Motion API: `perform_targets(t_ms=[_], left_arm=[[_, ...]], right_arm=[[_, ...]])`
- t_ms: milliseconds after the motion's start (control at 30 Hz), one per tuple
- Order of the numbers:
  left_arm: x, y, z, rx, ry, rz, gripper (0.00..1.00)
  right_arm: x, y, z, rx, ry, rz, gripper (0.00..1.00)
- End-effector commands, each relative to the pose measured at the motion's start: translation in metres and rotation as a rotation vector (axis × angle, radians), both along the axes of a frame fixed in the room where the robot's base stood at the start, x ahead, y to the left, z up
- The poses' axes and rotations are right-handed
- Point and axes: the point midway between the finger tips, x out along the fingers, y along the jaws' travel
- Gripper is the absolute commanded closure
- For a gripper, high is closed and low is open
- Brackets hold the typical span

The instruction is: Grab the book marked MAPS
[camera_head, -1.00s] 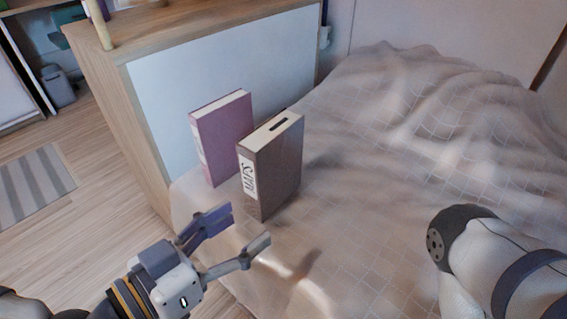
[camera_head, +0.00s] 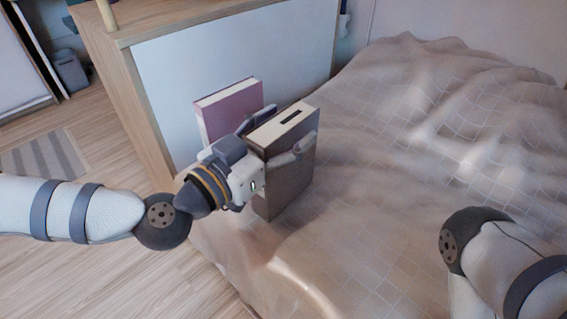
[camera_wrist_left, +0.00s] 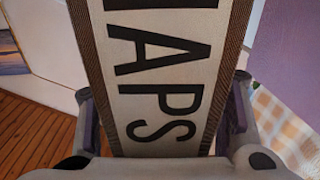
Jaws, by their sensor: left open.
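The brown MAPS book (camera_head: 291,168) stands upright on the bed. Its white spine label with the letters APS (camera_wrist_left: 155,75) fills the middle of the left wrist view. My left gripper (camera_head: 278,130) is open around the book, with one finger along each side of it. In the left wrist view the two fingers (camera_wrist_left: 163,118) flank the spine, and I cannot tell whether they touch the covers. The gripper hides the spine in the head view. Of my right arm only a link shows at the right; its gripper is out of view.
A purple book (camera_head: 228,103) stands upright just left of and behind the MAPS book, close to the far finger. A wooden cabinet with a white panel (camera_head: 240,55) rises behind it. The checkered bedspread (camera_head: 420,130) to the right is free of objects.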

Motion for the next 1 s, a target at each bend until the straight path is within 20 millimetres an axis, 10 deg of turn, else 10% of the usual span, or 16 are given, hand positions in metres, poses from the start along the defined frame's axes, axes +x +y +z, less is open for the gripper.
perform_targets(t_ms=[100, 367, 767, 1000], left_arm=[[0.000, 0.000, 0.000, 0.000, 0.000, 0.000, 0.40], [-0.001, 0.001, 0.000, 0.001, 0.001, 0.000, 0.99], [0.000, 0.000, 0.005, 0.000, -0.004, 0.000, 1.00], [-0.011, 0.001, 0.051, -0.003, -0.009, -0.003, 1.00]], right_arm=[[0.000, 0.000, 0.000, 0.000, 0.000, 0.000, 0.59], [0.000, 0.000, 0.000, 0.000, 0.000, 0.000, 0.59], [0.001, 0.000, 0.001, 0.000, -0.002, 0.000, 0.59], [0.006, 0.000, 0.014, 0.000, -0.020, 0.000, 0.59]])
